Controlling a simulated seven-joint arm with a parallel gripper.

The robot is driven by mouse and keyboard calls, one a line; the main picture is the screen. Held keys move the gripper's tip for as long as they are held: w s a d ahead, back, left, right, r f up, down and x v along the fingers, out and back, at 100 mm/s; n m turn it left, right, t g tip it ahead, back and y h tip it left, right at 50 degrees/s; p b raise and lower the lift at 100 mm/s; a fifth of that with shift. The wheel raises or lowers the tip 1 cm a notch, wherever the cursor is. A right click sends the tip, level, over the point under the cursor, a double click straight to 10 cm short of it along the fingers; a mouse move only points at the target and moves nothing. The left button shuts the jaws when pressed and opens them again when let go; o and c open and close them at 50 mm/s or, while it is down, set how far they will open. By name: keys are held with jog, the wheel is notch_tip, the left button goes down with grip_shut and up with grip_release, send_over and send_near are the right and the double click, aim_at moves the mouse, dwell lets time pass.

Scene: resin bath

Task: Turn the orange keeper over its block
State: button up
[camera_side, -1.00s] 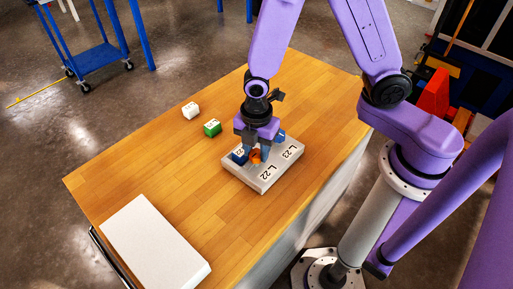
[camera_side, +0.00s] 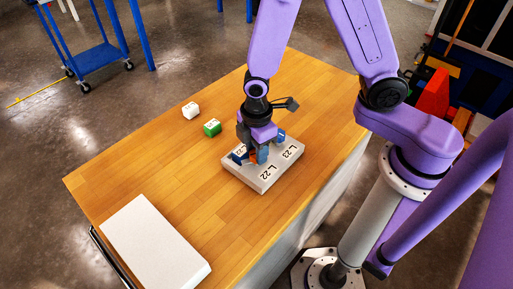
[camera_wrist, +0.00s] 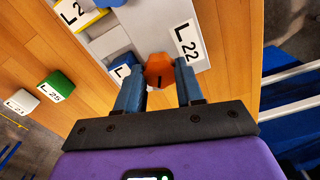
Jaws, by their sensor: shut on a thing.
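The orange keeper (camera_wrist: 158,70) sits between the two blue fingertips of my gripper (camera_wrist: 157,76) in the wrist view. My gripper is shut on it. In the side view my gripper (camera_side: 256,156) points down at the pale grey fixture (camera_side: 262,187), and its fingers hide most of the keeper. A blue block (camera_wrist: 120,70) with a white label lies just left of the keeper in the wrist view, partly behind a finger. It also shows at the fixture's left in the side view (camera_side: 238,155). How far the keeper covers its block I cannot tell.
The fixture carries labels L 22 and L 23, and another blue block (camera_side: 281,135) stands at its back. A green block (camera_side: 212,128) and a white block (camera_side: 190,110) stand farther left. A white slab (camera_side: 155,243) lies at the table's front. The wooden table between is clear.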

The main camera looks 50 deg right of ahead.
jog(key=m, duration=0.6)
jog(key=shift+m, duration=0.3)
jog(key=m, duration=0.5)
jog(key=shift+m, duration=0.3)
jog(key=o, duration=1.1)
jog(key=shift+c, duration=0.2)
jog(key=shift+r, duration=0.1)
notch_tip(320, 180, up, 17)
jog(key=shift+r, duration=0.15)
